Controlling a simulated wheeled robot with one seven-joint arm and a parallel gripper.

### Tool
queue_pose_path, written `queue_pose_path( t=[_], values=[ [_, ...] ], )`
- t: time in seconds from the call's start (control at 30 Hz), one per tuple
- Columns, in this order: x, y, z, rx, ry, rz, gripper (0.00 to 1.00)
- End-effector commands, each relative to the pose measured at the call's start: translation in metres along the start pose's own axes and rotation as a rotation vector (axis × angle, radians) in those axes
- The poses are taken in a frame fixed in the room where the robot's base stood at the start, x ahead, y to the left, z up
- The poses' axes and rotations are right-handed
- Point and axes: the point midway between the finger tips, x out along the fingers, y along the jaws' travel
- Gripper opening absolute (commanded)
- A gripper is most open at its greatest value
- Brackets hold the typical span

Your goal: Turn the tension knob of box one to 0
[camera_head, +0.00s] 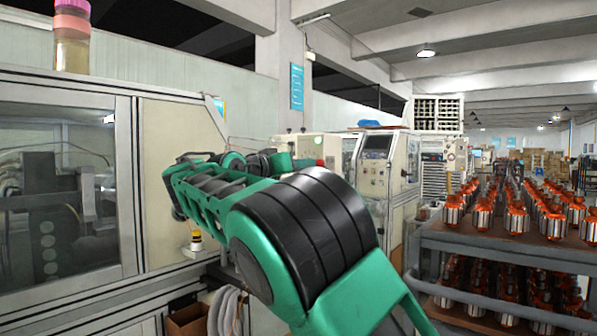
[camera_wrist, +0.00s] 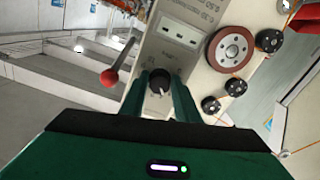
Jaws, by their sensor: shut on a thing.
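In the wrist view, the tension box (camera_wrist: 188,58) is a cream panel with a grey plate, seen tilted. A dark round knob (camera_wrist: 158,82) with a light pointer mark sits low on the plate. My gripper (camera_wrist: 163,88) has its two dark green fingers on either side of this knob and is shut on it. The fingers hide the knob's sides. In the head view, my green and black arm reaches across the middle, and the knob is not visible there.
A red ball lever (camera_wrist: 109,77) stands left of the fingers. A red-brown wheel (camera_wrist: 230,49) and several black rollers (camera_wrist: 269,40) sit to the right. In the head view, a windowed machine (camera_head: 65,190) is at left and a rack (camera_head: 490,248) of copper armatures at right.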

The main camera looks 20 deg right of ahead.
Motion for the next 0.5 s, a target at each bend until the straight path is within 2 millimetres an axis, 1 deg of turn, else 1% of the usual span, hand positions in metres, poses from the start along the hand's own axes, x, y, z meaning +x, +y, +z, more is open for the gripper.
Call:
queue_pose_path(
  t=[0.5],
  values=[
    [-0.0024, -0.0032, -0.0021, -0.489, 0.008, -0.009, 0.06]
  ],
)
